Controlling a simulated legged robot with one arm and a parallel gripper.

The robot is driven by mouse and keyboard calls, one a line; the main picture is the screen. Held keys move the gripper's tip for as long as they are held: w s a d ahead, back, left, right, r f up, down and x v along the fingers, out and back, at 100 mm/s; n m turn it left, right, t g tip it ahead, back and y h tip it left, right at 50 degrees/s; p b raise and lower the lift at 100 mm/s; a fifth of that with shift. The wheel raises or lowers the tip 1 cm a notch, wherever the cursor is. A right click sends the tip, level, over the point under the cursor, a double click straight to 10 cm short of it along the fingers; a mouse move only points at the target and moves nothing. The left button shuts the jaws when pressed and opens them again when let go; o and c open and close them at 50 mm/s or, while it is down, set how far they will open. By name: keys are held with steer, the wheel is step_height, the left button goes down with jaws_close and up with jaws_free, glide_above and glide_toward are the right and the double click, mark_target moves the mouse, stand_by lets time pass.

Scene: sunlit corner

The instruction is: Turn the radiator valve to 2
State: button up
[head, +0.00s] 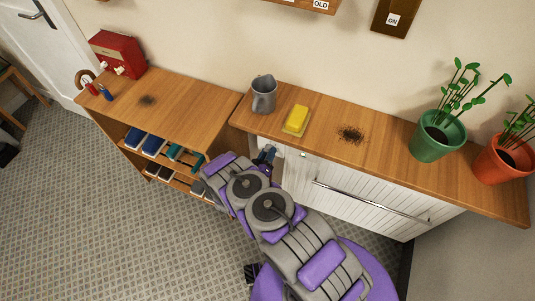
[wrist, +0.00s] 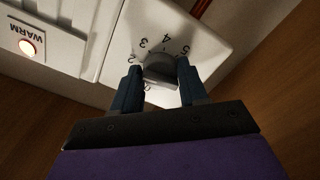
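The radiator valve is a dark grey round knob (wrist: 161,70) on a white housing, seen in the wrist view. Black numbers 2, 3, 4 and 5 show around its far side, and a partly covered mark sits near my left finger. My gripper (wrist: 158,78) has one blue finger on each side of the knob, with no clear gap to it. I cannot read the knob's pointer. In the head view my gripper (head: 266,155) reaches to the left end of the white radiator (head: 340,185), and my arm hides the knob.
A wooden shelf above the radiator holds a grey jug (head: 264,97), a yellow sponge-like block (head: 297,119) and potted plants (head: 437,137). A shoe bench (head: 185,105) stands to the left. A lit WARM lamp (wrist: 27,47) is left of the knob.

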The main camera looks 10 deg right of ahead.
steer(key=o, duration=0.5)
steer(key=shift+w+a, duration=0.15)
steer(key=shift+c, duration=0.2)
steer(key=p+v, duration=0.3)
steer(key=v, duration=1.4)
steer(key=shift+a, duration=0.1)
